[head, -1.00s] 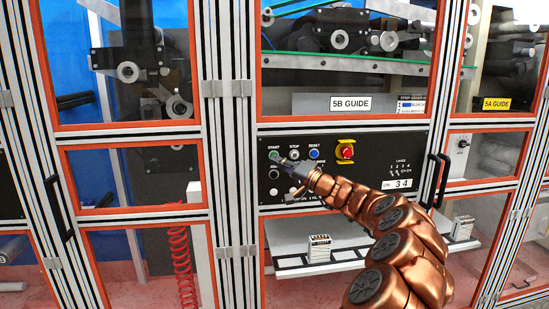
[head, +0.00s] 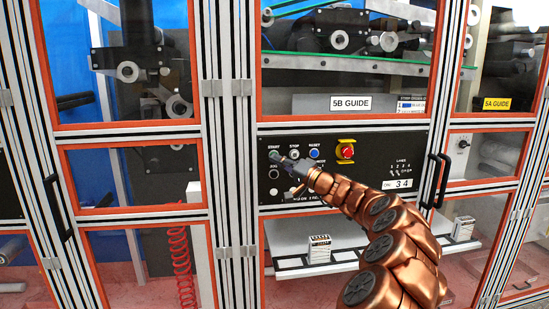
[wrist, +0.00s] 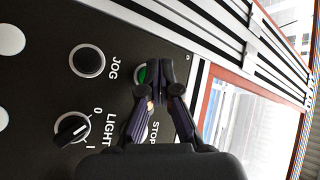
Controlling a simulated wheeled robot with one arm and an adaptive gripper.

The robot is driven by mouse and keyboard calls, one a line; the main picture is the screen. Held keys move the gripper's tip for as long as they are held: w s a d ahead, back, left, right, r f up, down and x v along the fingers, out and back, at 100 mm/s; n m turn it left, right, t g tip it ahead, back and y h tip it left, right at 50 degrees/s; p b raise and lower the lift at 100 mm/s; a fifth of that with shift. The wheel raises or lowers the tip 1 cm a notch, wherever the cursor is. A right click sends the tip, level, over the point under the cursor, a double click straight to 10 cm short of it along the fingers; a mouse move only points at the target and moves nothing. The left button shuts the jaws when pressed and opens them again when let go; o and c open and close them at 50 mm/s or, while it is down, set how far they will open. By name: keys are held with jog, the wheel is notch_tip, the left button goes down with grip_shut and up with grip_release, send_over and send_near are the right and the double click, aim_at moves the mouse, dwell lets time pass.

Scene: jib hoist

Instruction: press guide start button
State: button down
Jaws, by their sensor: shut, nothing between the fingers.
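The green start button (head: 274,155) sits at the top left of the black control panel, under the word START. In the wrist view its green edge (wrist: 142,75) shows beside my fingertips, which cover the rest. My gripper (head: 282,160) is shut and empty, with its tips at the button's lower right in the head view. In the wrist view the shut fingertips (wrist: 153,75) overlap the button. I cannot tell whether they touch it.
The panel (head: 375,160) also carries a white stop button (head: 294,155), a blue reset button (head: 314,153) and a red emergency stop (head: 345,151). The JOG button (wrist: 87,61) and LIGHT switch (wrist: 73,128) are close by. A door handle (head: 443,180) stands at the right.

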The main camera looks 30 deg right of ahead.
jog(key=shift+w+d, duration=0.15)
jog(key=shift+w, duration=0.25)
dwell(0.6)
jog(key=shift+s+b, duration=0.1)
jog(key=shift+b, duration=0.3)
jog(key=shift+s+a+b, duration=0.3)
jog(key=shift+s+b, duration=0.4)
jog(key=shift+b, duration=0.2)
jog(key=s+b, duration=0.1)
jog(key=s+a+b, duration=0.1)
jog(key=s+b, duration=0.1)
jog(key=s+a+b, duration=0.1)
jog(key=shift+s+b, duration=0.3)
jog(key=shift+b, duration=0.05)
dwell(0.7)
